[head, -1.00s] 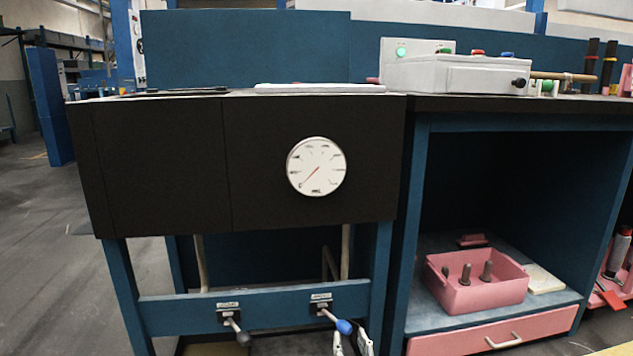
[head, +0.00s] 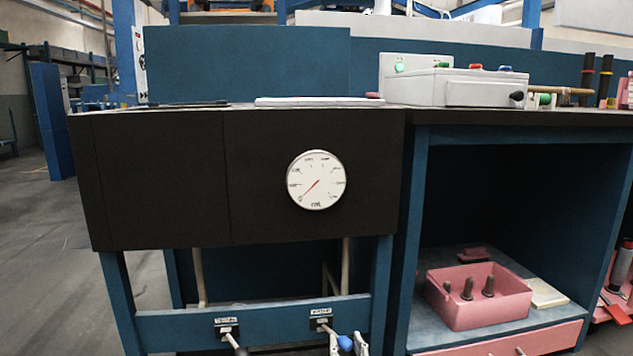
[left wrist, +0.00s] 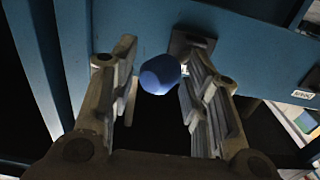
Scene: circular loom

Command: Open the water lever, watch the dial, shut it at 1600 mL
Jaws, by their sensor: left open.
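The round white dial (head: 316,180) is on the black front panel. Its red needle points to the lower left, at the low end of the scale; the numbers are too small to read surely. Below, a lever with a blue knob (head: 345,343) sticks out from the right of the blue crossbar. My left gripper (head: 347,342) is open, its fingers on either side of this knob. In the left wrist view the blue knob (left wrist: 160,74) sits between the open fingertips (left wrist: 157,90), with gaps visible on both sides. My right gripper is not in view.
A second lever, grey (head: 235,342), sits left on the same crossbar (head: 270,316). A pink bin (head: 478,312) with several pegs stands in the right cabinet. A grey control box (head: 455,88) is on the top. Open floor lies at the left.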

